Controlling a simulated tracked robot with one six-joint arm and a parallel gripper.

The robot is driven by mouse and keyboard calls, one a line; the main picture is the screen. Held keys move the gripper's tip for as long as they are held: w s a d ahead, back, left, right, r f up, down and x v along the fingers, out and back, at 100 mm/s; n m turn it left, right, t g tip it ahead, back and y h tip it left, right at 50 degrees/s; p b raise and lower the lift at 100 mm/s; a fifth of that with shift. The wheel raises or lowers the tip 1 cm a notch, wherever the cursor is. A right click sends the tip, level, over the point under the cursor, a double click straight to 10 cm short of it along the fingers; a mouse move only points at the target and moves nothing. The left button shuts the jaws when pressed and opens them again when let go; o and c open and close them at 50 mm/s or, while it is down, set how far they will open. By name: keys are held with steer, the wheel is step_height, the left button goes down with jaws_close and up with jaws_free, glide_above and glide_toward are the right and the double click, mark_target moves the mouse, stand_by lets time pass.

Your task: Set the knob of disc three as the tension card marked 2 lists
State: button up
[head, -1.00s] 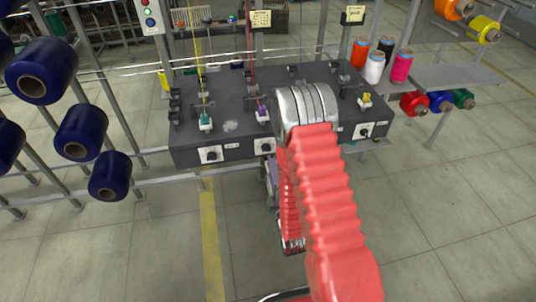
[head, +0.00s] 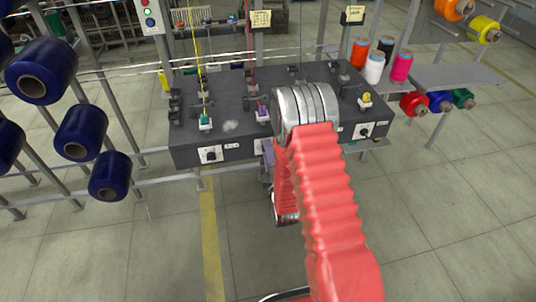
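The dark winding machine (head: 232,120) has a row of white knob plates on its front. The left plate (head: 210,154), the second plate (head: 262,146) and the right plate (head: 364,131) show; the stretch between the last two is hidden by my arm, so a plate there cannot be seen. Two yellowish cards, one at upper centre (head: 261,18) and one at upper right (head: 354,14), have writing too small to read. My arm bends over the machine front and down. My gripper is around its lower end, near the second plate, mostly hidden; its fingers cannot be made out.
Navy yarn cones (head: 82,132) hang on a rack at left. Orange, white and pink spools (head: 374,67) stand behind the machine's right end. Red, blue and green spools (head: 439,101) stick out at right. The floor (head: 450,210) in front is clear.

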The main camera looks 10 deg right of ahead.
steer(key=c, duration=0.9)
steer(key=shift+d, duration=0.1)
steer(key=shift+c, duration=0.5)
steer(key=shift+f, duration=0.1)
